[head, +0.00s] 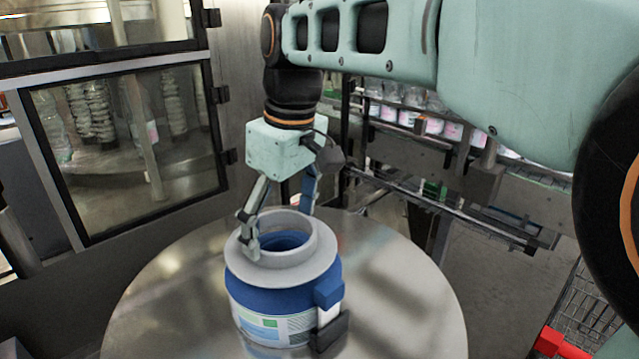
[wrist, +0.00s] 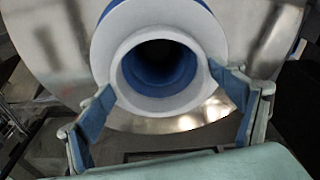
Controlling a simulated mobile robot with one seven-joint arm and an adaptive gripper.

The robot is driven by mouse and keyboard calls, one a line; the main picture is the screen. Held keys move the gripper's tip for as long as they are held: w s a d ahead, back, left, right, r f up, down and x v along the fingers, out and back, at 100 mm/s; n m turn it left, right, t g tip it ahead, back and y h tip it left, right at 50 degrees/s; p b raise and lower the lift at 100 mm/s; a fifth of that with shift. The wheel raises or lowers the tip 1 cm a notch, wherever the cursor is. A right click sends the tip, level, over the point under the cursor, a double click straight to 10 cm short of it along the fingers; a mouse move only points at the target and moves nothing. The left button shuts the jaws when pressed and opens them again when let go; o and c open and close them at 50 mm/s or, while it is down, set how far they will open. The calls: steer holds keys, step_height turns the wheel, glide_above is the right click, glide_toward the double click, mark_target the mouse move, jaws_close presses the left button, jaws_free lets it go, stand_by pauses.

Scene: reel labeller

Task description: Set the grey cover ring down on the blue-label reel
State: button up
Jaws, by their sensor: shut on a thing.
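The grey cover ring (head: 280,276), a wide flange with a raised collar, is over the top of the blue-label reel (head: 265,299). The reel is a blue drum with a white, blue and green label, upright on the round steel table. My gripper (head: 280,220) is shut on the ring's collar, one finger on each side. In the wrist view, the ring (wrist: 112,45) faces the camera between the blue fingertips of my gripper (wrist: 165,88). The reel's blue inside (wrist: 165,75) shows through the hole. I cannot tell whether the flange touches the reel's top.
The round steel table (head: 160,305) has free room around the reel. A glass-doored cabinet (head: 130,145) stands at the left. A conveyor rail (head: 450,205) with bottles is behind at right. A wire cart with a red part (head: 555,342) is at lower right.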

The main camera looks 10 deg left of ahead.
steer(key=shift+f, duration=0.1)
stand_by(0.3)
steer(key=shift+f+b, duration=1.25)
steer(key=shift+f, duration=0.55)
steer(key=o, duration=1.2)
steer(key=shift+c, duration=0.2)
step_height(320, 180, up, 12)
steer(key=d, duration=0.1)
steer(key=shift+s+d, duration=0.3)
steer(key=shift+s, duration=0.1)
